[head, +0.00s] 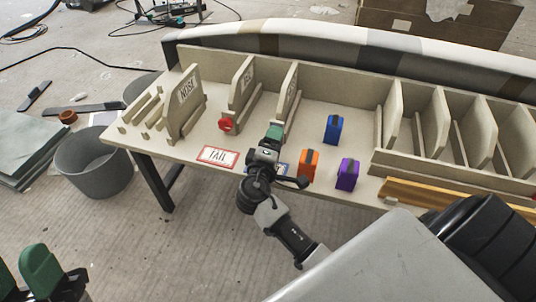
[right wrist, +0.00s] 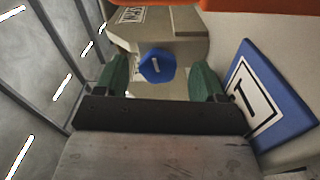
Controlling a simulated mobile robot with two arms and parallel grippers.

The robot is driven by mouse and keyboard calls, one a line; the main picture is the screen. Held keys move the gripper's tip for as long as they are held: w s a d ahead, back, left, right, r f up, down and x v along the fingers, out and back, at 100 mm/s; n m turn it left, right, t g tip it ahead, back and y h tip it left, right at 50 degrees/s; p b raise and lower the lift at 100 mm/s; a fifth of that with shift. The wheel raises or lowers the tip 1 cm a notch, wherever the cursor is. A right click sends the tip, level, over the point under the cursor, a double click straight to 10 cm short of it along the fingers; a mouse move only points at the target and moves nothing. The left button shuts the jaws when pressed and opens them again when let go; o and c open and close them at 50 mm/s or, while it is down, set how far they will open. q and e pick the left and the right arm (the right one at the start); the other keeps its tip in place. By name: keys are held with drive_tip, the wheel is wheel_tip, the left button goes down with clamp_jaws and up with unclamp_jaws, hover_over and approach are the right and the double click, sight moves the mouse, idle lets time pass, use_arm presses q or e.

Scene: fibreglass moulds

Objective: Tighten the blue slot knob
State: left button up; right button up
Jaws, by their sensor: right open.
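The fingers stand apart, with a gap on both sides of the knob. In the head view my right gripper (head: 272,134) is at the front of the bench and hides this knob. My left gripper (head: 22,274) is at the bottom left corner, partly cut off, its green fingers apart and empty.
A red knob (head: 227,124) is on the neighbouring divider, above a FAIL card (head: 218,157). A blue card (right wrist: 268,95) lies right of my right gripper. Blue (head: 333,129), orange (head: 309,165) and purple (head: 347,174) blocks stand to the right. A grey bin (head: 95,165) stands on the floor.

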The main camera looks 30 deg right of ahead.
use_arm(q)
drive_tip(key=w+g, duration=0.1)
drive_tip(key=w+f+g+y+p, duration=0.1)
drive_tip(key=w+f+g, duration=0.1)
drive_tip(key=shift+w+d+f+g+y, duration=0.2)
drive_tip(key=shift+w+f+g+y, duration=0.1)
drive_tip(key=shift+w+g, duration=0.1)
use_arm(e)
drive_tip(key=v, duration=0.9)
drive_tip(key=shift+a, duration=0.15)
drive_tip(key=shift+s, duration=0.1)
